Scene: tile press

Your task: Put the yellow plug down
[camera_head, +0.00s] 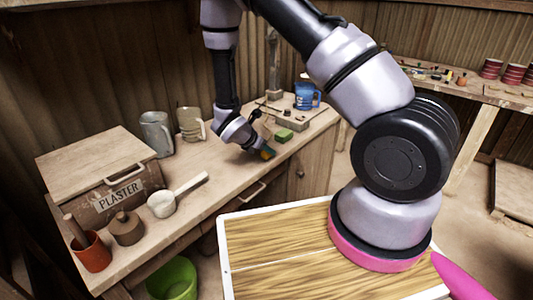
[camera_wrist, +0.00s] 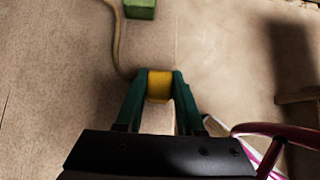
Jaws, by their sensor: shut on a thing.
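The yellow plug (camera_wrist: 160,88) sits between the green fingertips of my gripper (camera_wrist: 160,78) in the wrist view. The fingers are closed on its two sides. In the head view, my gripper (camera_head: 265,153) is low over the front part of the wooden workbench (camera_head: 225,180), and only a small part of the plug shows there. I cannot tell whether the plug touches the bench top. A green block (camera_head: 284,135) lies on the bench just beyond my gripper; it also shows at the top edge of the wrist view (camera_wrist: 140,8).
A tan cord (camera_wrist: 118,45) lies near the plug.

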